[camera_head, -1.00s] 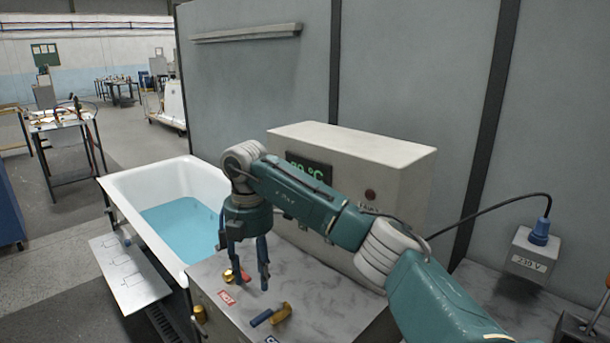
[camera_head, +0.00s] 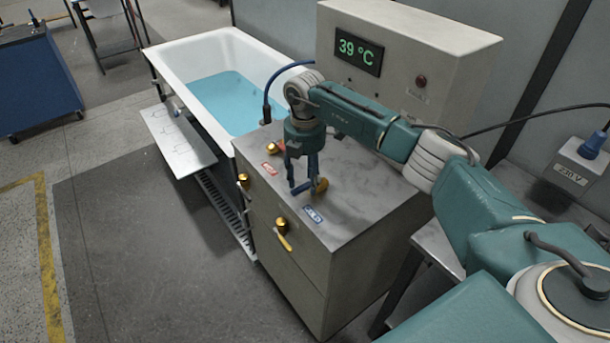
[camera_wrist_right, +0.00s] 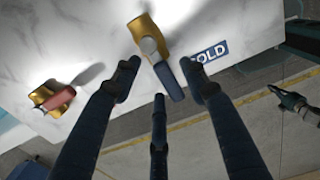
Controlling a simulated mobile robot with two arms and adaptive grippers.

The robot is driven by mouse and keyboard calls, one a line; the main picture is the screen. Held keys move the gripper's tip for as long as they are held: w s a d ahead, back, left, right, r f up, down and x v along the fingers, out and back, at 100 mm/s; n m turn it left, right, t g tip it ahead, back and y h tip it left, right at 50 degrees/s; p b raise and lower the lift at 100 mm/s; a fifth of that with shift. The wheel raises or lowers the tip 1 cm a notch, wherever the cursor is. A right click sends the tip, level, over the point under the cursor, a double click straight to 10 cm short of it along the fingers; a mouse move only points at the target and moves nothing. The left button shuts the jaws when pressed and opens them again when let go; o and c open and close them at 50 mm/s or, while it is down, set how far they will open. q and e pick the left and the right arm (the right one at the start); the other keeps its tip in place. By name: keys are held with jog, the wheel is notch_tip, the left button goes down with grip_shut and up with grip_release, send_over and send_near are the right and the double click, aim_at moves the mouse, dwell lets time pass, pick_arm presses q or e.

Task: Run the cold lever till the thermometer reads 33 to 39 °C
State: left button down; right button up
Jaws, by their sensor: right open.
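The cold lever is a brass body (camera_head: 321,184) with a blue handle, on the grey cabinet top by the blue COLD label (camera_head: 313,214). My right gripper (camera_head: 303,187) is open and low over it. In the right wrist view the blue handle (camera_wrist_right: 169,82) lies between the spread fingers (camera_wrist_right: 160,80); I cannot tell whether they touch it. The thermometer display (camera_head: 358,51) reads 39 °C in green. The tub (camera_head: 190,58) holds blue water (camera_head: 228,100). At the right edge of the wrist view, what looks like my left gripper (camera_wrist_right: 293,103) is small and unclear.
A red-handled brass lever (camera_head: 272,148) stands by a red label (camera_head: 268,169), left of my right gripper. Brass fittings (camera_head: 283,225) stick out from the cabinet front. A white shelf (camera_head: 180,138) hangs on the tub's side.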

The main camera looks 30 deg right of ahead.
jog(key=shift+f, duration=0.1)
grip_shut()
